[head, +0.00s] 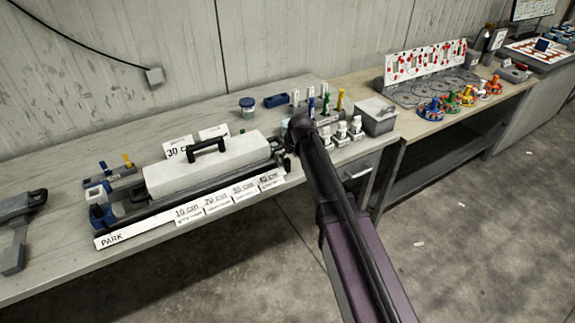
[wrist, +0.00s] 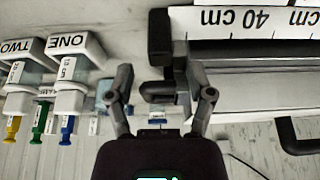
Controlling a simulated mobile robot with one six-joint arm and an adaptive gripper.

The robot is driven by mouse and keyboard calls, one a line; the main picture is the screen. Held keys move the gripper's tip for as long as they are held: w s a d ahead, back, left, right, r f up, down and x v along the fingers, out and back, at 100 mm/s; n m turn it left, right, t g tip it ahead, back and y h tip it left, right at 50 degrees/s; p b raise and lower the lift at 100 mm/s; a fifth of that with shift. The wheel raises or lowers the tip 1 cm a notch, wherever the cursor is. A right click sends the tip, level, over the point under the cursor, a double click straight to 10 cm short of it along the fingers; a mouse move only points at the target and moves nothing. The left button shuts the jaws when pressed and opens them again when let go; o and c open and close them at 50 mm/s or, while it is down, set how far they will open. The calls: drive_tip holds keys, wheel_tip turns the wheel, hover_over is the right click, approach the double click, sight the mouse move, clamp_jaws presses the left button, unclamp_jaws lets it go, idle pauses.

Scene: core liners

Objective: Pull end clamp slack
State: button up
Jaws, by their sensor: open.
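The core liner rig has a long pale box lid (head: 205,168) with a black handle, lying over dark rails on the bench. My gripper (head: 293,135) is at the rig's right end, where my arm hides much of it. In the wrist view my gripper (wrist: 157,80) is open, one finger on each side of a dark rounded end clamp part (wrist: 158,92). I cannot tell whether either finger touches it. A dark block (wrist: 160,35) stands just beyond it, at the end of the rail marked 40 cm (wrist: 250,20).
A grey box (head: 376,116) stands to the right on the bench. Distance cards (head: 218,202) and a PARK strip (head: 125,238) line the rig's front.

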sight(287, 160)
drive_tip(key=shift+b+x, duration=1.15)
drive_tip(key=shift+x, duration=0.4)
clamp_jaws()
